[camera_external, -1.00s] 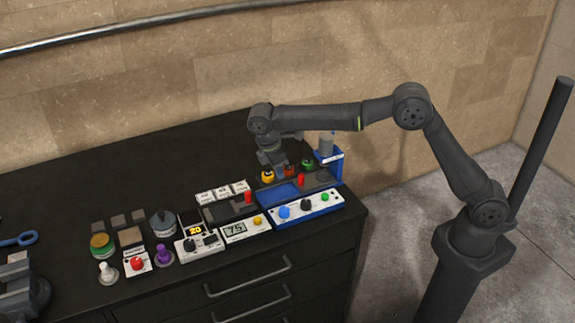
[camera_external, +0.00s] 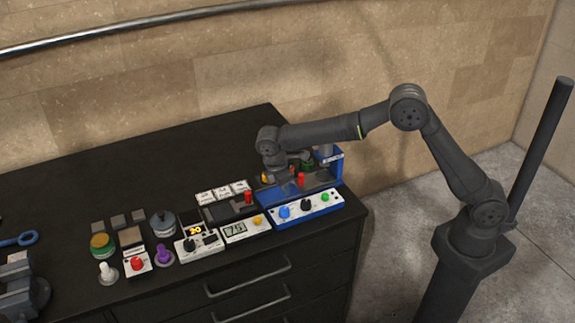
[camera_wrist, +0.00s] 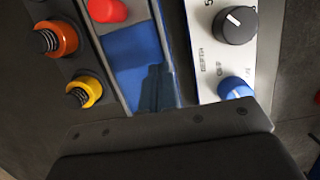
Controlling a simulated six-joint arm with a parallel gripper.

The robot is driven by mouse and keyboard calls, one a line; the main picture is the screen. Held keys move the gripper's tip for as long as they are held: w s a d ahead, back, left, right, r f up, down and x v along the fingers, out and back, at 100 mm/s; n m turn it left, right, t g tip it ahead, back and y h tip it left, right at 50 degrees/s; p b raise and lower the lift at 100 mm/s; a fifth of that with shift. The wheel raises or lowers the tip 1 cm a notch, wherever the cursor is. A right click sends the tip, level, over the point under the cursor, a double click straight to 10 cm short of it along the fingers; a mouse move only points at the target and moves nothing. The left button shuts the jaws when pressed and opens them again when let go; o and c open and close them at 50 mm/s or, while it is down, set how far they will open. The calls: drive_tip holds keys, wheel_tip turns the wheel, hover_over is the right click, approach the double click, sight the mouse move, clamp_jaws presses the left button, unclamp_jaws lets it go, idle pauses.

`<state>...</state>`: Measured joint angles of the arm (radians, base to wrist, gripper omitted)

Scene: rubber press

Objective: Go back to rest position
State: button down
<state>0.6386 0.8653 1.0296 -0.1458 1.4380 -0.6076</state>
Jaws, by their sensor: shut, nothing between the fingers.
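My gripper (camera_external: 278,166) hangs over the blue-framed press station at the right end of the black bench. It is shut and empty; its fingertips are small and dark in the external view. In the wrist view a dark gripper part fills the bottom edge. The station's blue bed (camera_wrist: 140,60) lies just beyond it, with a red knob (camera_wrist: 107,10) above. The station's white control panel (camera_external: 280,213) has a blue knob (camera_wrist: 233,88), a black knob (camera_wrist: 236,24) and a green knob (camera_external: 325,197).
A yellow-ringed piece (camera_wrist: 84,92) and an orange-ringed piece (camera_wrist: 56,38) stand beside the bed. A green piece (camera_external: 308,164) and the blue press frame (camera_external: 331,155) are close to my gripper. Several devices crowd the bench to the left; the bench behind them is clear.

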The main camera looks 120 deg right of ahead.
sight(298, 194)
drive_tip(key=shift+s+f, duration=0.2)
drive_tip(key=shift+s, duration=0.5)
drive_tip(key=shift+s+f, duration=0.2)
drive_tip(key=shift+s, duration=0.55)
drive_tip(key=shift+s+f, duration=0.2)
drive_tip(key=shift+s, duration=0.5)
drive_tip(key=c, duration=1.4)
unclamp_jaws()
drive_tip(key=o, duration=0.4)
drive_tip(key=shift+r, duration=0.1)
drive_tip(key=o, duration=1)
drive_tip(key=shift+t, duration=0.9)
drive_tip(key=r, duration=0.5)
drive_tip(key=shift+w+a, duration=0.3)
drive_tip(key=shift+w, duration=0.1)
drive_tip(key=s+a+r+t, duration=0.1)
drive_tip(key=a+r+t, duration=0.25)
drive_tip(key=r, duration=0.65)
drive_tip(key=s+a+r+t, duration=0.2)
drive_tip(key=a+r, duration=0.2)
drive_tip(key=r, duration=0.5)
drive_tip(key=x, duration=0.9)
drive_tip(key=shift+w+f, duration=0.2)
drive_tip(key=shift+w, duration=0.15)
